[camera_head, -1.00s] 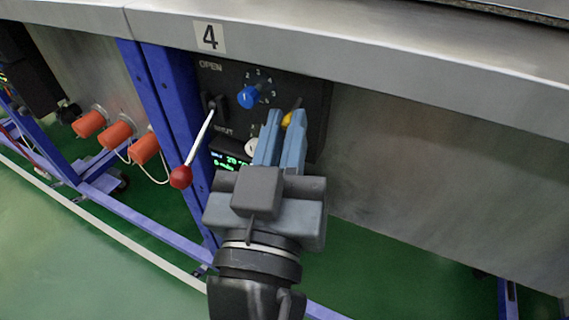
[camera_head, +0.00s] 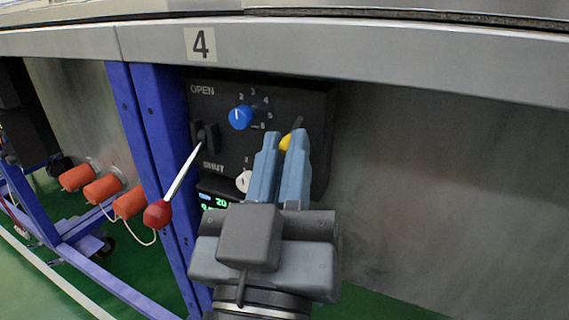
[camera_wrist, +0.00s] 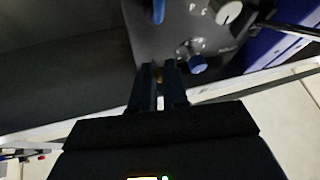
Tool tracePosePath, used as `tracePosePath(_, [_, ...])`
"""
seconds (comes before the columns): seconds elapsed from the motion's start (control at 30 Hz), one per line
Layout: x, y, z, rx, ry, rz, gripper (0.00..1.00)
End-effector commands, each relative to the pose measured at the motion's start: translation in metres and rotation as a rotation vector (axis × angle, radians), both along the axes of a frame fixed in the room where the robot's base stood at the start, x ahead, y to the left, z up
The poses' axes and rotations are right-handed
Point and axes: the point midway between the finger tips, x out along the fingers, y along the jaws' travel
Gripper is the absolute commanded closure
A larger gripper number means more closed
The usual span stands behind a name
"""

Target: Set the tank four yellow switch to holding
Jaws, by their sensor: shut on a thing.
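The tank four control panel (camera_head: 222,150) is black and sits under the number 4 label (camera_head: 201,44). The yellow switch (camera_head: 285,142) is at the panel's right side, mostly hidden by my fingers. My gripper (camera_head: 280,145) reaches up to it with its blue-grey fingers close together, shut on the switch.
A blue knob (camera_head: 240,117) with numbers is left of the switch. A white knob (camera_head: 244,181) sits below it, close to my fingers. A lever with a red ball (camera_head: 158,214) sticks out at the left.

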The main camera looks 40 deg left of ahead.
Motion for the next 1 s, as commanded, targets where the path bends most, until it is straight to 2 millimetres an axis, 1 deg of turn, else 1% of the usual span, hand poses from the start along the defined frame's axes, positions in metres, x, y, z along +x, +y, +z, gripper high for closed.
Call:
tracePosePath(0.2, [0.000,0.000,-0.001,-0.001,0.002,0.000,1.00])
tracePosePath(0.23, [0.000,0.000,-0.001,-0.001,0.002,0.000,0.85])
tracePosePath(0.4, [0.000,0.000,-0.001,0.000,0.001,0.000,0.69])
tracePosePath(0.5, [0.000,0.000,0.000,0.000,0.001,0.000,0.61])
tracePosePath(0.77, [-0.001,-0.001,-0.001,0.000,0.001,0.000,0.61])
tracePosePath(0.87, [-0.006,-0.003,-0.004,0.000,0.001,0.001,0.61])
tracePosePath(1.0, [-0.020,-0.011,-0.013,-0.001,0.004,0.001,0.61])
